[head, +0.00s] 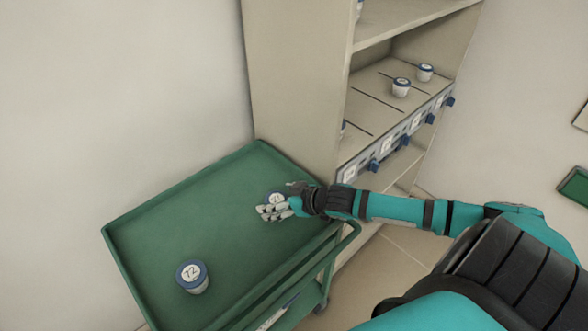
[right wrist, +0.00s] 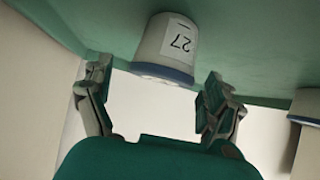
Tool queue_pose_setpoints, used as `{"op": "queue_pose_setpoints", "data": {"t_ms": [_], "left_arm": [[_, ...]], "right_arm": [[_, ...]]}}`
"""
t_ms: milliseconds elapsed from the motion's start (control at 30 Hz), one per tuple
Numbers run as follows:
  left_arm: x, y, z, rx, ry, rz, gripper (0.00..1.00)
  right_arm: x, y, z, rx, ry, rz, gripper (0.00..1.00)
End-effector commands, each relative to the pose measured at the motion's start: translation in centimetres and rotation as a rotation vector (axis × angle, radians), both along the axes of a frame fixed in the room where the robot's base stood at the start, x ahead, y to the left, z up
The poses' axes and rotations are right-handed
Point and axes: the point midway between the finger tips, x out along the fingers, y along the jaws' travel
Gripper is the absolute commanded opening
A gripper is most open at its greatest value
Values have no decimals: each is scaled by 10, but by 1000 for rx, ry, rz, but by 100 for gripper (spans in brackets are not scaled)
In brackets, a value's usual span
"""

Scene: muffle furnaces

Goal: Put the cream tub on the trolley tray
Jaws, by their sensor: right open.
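A cream tub (head: 275,198) with a blue rim and a numbered label stands on the green trolley tray (head: 150,230), near its right end. My right gripper (head: 264,210) is at this tub and partly hides it. In the right wrist view the tub (right wrist: 165,45) appears upside down against the green tray surface, just beyond the open fingers (right wrist: 155,76). A gap shows between it and each finger. A second tub (head: 192,276), labelled 72, stands at the tray's near left. My left gripper is not in view.
A beige shelf unit (head: 292,90) stands right behind the trolley. Two more tubs (head: 401,87) (head: 425,72) sit on its shelf, with blue knobs (head: 373,165) along the front edge. The tray's middle and back left are clear. Another tub (right wrist: 305,108) is cut off at the right wrist view's edge.

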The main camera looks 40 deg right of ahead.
Motion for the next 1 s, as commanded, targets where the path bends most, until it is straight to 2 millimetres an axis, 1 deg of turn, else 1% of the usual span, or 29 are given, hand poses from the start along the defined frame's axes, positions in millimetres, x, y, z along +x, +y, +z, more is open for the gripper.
{"op": "queue_pose_setpoints", "data": {"t_ms": [33,200,500,700,1000], "left_arm": [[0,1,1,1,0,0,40],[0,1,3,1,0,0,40],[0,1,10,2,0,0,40],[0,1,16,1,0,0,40],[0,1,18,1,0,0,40]], "right_arm": [[-8,-2,4,-4,2,2,89],[-32,-8,21,-4,4,2,89],[-67,-16,47,-4,4,4,89],[-81,-21,58,0,2,1,89],[-86,-23,63,-2,-2,2,89]]}}
